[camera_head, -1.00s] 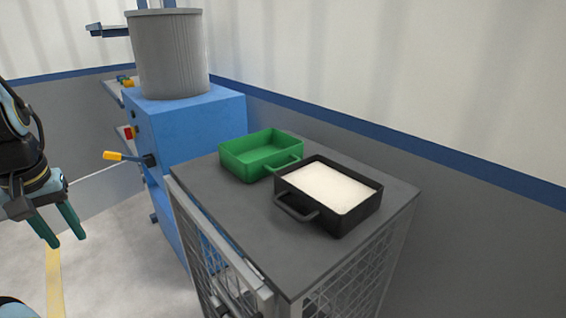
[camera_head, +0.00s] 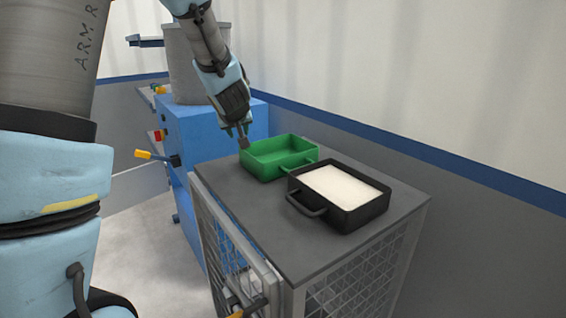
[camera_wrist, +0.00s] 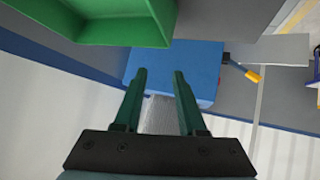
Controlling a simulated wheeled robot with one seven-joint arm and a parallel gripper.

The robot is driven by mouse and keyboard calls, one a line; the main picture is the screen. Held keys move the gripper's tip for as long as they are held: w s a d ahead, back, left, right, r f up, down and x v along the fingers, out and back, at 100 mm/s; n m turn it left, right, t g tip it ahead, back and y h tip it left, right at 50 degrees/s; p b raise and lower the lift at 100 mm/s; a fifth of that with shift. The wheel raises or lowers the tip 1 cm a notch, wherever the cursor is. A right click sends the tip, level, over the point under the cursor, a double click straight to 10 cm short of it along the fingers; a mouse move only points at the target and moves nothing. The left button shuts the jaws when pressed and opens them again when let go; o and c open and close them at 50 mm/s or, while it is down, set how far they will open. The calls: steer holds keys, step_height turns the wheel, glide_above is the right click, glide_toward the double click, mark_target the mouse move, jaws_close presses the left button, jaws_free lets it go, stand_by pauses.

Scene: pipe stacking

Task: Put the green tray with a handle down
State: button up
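The green tray (camera_head: 278,158) rests flat on the grey top of a mesh cabinet (camera_head: 235,205). It looks empty, and its handle faces the black tray. My gripper (camera_head: 243,140) is at the green tray's left corner, at about rim height in the head view; I cannot tell whether it touches. In the wrist view, my gripper (camera_wrist: 160,78) has its two green fingers apart with nothing between them. The green tray (camera_wrist: 95,20) shows there at the upper left, outside the fingers.
A black tray (camera_head: 322,215) with white contents stands close to the green tray on the right. A blue machine (camera_head: 195,135) with a grey drum (camera_head: 185,80) and a yellow-tipped lever (camera_head: 142,154) stands behind on the left. The cabinet's front top is bare.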

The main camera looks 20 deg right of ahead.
steer(key=d+t, duration=0.3)
steer(key=d, duration=0.8)
steer(key=n+y+b, duration=0.1)
steer(key=n+y, duration=0.2)
steer(key=y, duration=0.3)
glide_toward(306, 142)
steer(key=shift+f+t, duration=0.1)
steer(key=shift+t, duration=0.2)
steer(key=p+x, duration=0.1)
steer(key=x, duration=0.4)
steer(key=p+x, duration=0.1)
steer(key=x, duration=0.4)
steer(key=shift+w+d+f+p, duration=0.1)
steer(key=shift+w+f+p, duration=0.05)
steer(key=shift+f+p, duration=0.2)
jaws_close()
